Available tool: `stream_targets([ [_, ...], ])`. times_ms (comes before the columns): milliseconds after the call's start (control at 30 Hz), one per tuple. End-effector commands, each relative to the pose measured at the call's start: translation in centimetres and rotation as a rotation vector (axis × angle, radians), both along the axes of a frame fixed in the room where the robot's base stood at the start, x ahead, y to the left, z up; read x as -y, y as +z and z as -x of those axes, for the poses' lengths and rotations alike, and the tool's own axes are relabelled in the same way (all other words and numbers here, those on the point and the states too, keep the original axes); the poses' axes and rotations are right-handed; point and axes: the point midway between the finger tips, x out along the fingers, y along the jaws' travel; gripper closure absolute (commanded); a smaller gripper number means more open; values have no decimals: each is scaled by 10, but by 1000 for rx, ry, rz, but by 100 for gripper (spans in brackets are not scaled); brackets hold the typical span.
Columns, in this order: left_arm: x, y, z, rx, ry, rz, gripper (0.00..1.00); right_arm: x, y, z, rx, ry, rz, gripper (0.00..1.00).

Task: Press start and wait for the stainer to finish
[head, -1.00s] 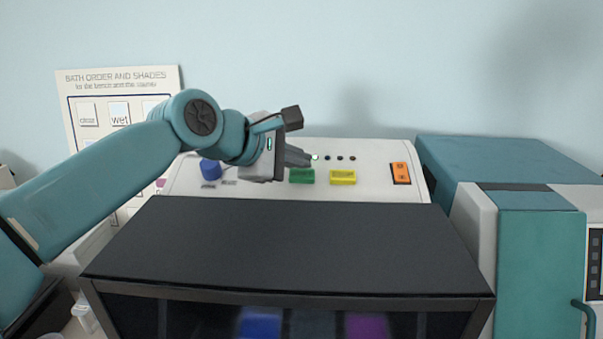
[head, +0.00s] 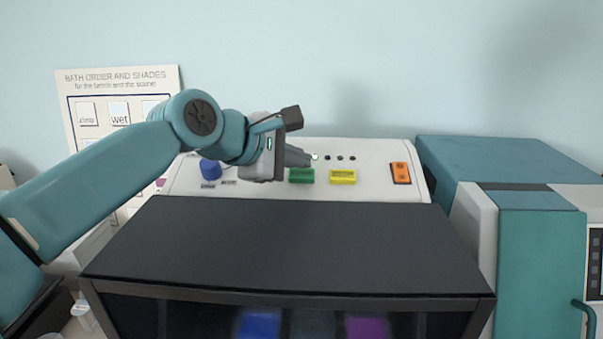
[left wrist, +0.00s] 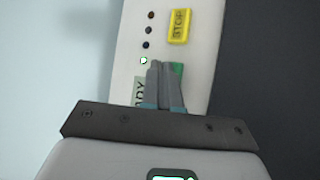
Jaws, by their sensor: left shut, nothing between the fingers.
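The stainer's white control panel (head: 380,180) stands behind its dark lid (head: 290,245). On the panel are a green button (head: 302,176), a yellow button (head: 342,177), a blue knob (head: 210,169) and an orange switch (head: 401,172). The yellow button reads STOP in the left wrist view (left wrist: 179,26). One lamp (head: 315,157) in a row glows green; the others are dark. My left gripper (head: 306,158) is shut and empty, its tips just above and beside the green button. In the left wrist view the fingers (left wrist: 163,68) partly cover that button; contact cannot be told. My right gripper is not in view.
A teal machine (head: 510,165) stands close on the right. A chart on bath order (head: 120,85) stands behind at the left. Blue (head: 259,324) and purple (head: 367,325) shapes show through the stainer's front. The air above the lid is clear.

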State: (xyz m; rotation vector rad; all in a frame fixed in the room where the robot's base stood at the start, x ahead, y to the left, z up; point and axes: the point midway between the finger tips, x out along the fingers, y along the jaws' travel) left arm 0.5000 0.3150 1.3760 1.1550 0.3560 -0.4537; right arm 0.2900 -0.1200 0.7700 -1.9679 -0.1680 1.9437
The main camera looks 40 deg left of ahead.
Motion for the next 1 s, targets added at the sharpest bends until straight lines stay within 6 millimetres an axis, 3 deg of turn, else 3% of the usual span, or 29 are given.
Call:
stream_targets([
  [1000, -3, -13, -5, -1, 0, 1, 100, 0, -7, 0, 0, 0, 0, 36],
])
